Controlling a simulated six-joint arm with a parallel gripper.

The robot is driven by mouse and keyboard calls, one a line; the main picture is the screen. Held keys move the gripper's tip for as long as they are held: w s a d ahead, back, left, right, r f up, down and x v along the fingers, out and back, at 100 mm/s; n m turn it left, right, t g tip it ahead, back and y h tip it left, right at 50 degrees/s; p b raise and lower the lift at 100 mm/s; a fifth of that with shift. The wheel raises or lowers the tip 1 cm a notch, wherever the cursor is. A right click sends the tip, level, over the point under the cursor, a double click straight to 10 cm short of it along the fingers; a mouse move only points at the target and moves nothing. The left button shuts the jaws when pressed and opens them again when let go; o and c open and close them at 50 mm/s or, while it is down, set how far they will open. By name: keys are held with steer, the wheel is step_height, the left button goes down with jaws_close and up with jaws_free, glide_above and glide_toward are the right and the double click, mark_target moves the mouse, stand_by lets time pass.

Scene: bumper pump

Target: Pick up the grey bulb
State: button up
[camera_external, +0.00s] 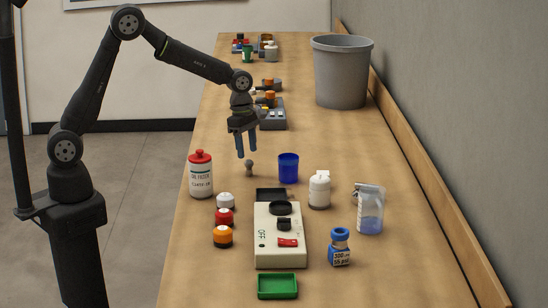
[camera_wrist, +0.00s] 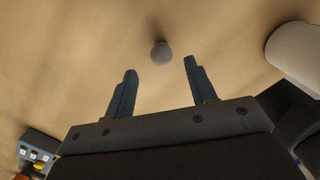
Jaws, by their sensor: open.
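The grey bulb (camera_external: 249,168) stands on the wooden bench, a small round head on a narrow base. It also shows in the wrist view (camera_wrist: 160,52) as a round grey ball beyond the fingertips, roughly between their lines. My gripper (camera_external: 246,155) hangs with its blue-grey fingers pointing down, just above and slightly left of the bulb in the external view. The fingers also show in the wrist view (camera_wrist: 160,65). They are spread apart with nothing between them. I cannot tell the exact gap between fingertips and bulb.
A blue cup (camera_external: 288,168) stands right of the bulb, a red-capped bottle (camera_external: 201,178) left. In front are a white pump device (camera_external: 264,247), a white bottle (camera_external: 319,191), small capped jars and a green tray (camera_external: 278,286). A grey bin (camera_external: 341,75) stands behind.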

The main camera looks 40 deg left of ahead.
mark_target(249, 160)
steer(key=f, duration=0.3)
steer(key=d+f, duration=0.1)
steer(key=f, duration=0.2)
steer(key=shift+d+f, duration=0.1)
steer(key=shift+f, duration=0.1)
steer(key=c, duration=0.9)
